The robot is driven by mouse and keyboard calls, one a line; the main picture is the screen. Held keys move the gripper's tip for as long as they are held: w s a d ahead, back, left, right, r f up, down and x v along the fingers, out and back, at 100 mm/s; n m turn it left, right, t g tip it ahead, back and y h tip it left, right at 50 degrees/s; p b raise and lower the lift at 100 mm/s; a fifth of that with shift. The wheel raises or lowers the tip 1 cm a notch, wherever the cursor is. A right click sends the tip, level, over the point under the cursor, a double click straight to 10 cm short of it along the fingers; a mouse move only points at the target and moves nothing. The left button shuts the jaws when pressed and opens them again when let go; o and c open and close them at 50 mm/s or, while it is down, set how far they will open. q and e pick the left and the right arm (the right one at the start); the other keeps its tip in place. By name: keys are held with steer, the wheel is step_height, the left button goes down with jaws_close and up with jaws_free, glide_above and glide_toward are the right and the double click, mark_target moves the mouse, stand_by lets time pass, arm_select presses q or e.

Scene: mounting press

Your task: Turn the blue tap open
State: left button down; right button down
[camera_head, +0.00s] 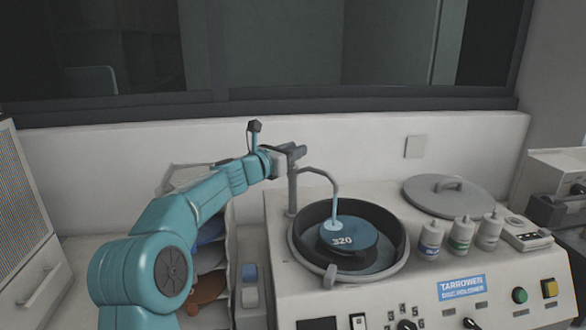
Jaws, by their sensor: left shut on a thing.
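The tap's grey spout pipe (317,171) rises at the back left of the polisher and curves over its round bowl. A pale blue streak (335,212) hangs below the spout end and reaches the dark blue disc (348,238) marked 320; it looks like water. My left gripper (294,153) is at the top of the tap's upright post, shut on the tap. The gripper hides the tap handle, so I cannot see its blue colour or how far it is turned. My right gripper is not in view.
The polisher's front panel (440,312) has knobs and buttons. A grey lid (448,195) and several small bottles (461,234) stand right of the bowl. A rack with coloured discs (208,258) is behind my left arm. A low white wall (360,150) runs behind.

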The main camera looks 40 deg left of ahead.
arm_select(q)
steer(key=n+y+b, duration=0.2)
steer(key=y+b, duration=0.1)
steer(key=n+g+y+b, duration=0.1)
steer(key=n+y+b, duration=0.1)
steer(key=y+b, duration=0.1)
steer(key=shift+d+n+g+y, duration=0.1)
steer(key=shift+n+g+y, duration=0.2)
steer(key=shift+y, duration=0.2)
steer(key=shift+r+n+g+y+b, duration=0.1)
steer(key=shift+n+g+y+b, duration=0.35)
steer(key=shift+y, duration=0.25)
steer(key=n+g+y, duration=0.2)
steer(key=shift+r+y+b, duration=0.1)
steer(key=shift+y+b, duration=0.2)
steer(key=shift+b, duration=0.05)
steer(key=shift+n+g+y, duration=0.8)
steer(key=shift+n+g, duration=0.05)
steer(key=shift+n+g+y, duration=0.3)
steer(key=shift+g, duration=0.1)
steer(key=shift+f, duration=0.2)
steer(key=c, duration=1.2)
jaws_free()
steer(key=shift+s+r, duration=0.1)
